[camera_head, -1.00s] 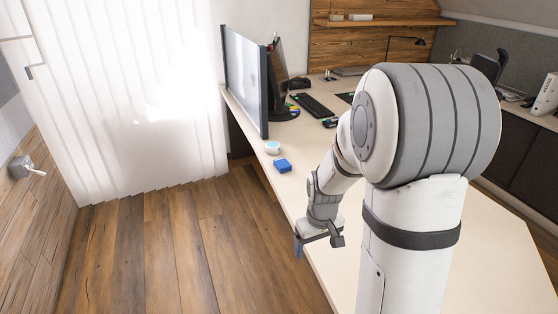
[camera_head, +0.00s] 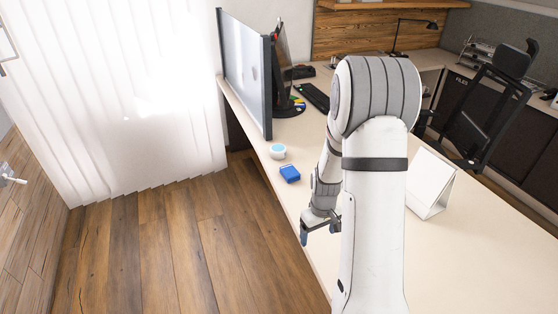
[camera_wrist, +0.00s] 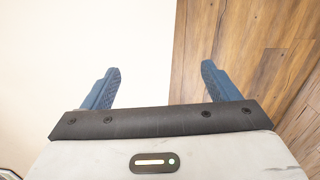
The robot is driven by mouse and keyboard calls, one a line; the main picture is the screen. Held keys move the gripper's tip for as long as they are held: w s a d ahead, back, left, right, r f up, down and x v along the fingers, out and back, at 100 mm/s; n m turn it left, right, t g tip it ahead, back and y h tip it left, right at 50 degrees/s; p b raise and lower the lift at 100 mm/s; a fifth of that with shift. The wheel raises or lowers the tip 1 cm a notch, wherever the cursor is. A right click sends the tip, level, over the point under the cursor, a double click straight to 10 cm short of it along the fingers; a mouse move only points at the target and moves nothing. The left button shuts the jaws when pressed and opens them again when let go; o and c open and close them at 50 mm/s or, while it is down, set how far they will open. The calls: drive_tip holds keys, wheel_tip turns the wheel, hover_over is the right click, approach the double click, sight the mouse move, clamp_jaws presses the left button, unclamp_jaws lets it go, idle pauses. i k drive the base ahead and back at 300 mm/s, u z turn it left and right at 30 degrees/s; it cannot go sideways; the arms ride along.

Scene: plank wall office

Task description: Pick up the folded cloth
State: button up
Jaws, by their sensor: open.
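A small blue folded cloth (camera_head: 290,174) lies on the light desk (camera_head: 440,262), close to its left edge, in the head view. My gripper (camera_head: 319,230) hangs over that edge, nearer to me than the cloth and clearly apart from it. In the wrist view my gripper (camera_wrist: 159,85) shows two blue fingers spread wide with nothing between them. Below them are the pale desk top and the wooden floor; the cloth is not in the wrist view.
A white and teal round object (camera_head: 277,151) stands just behind the cloth. A white tent-shaped card (camera_head: 430,184) stands right of my arm. Wooden floor (camera_head: 190,250) lies open to the left.

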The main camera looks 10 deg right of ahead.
sight(288, 173)
drive_tip(key=i, duration=1.3)
drive_tip(key=z, duration=0.05)
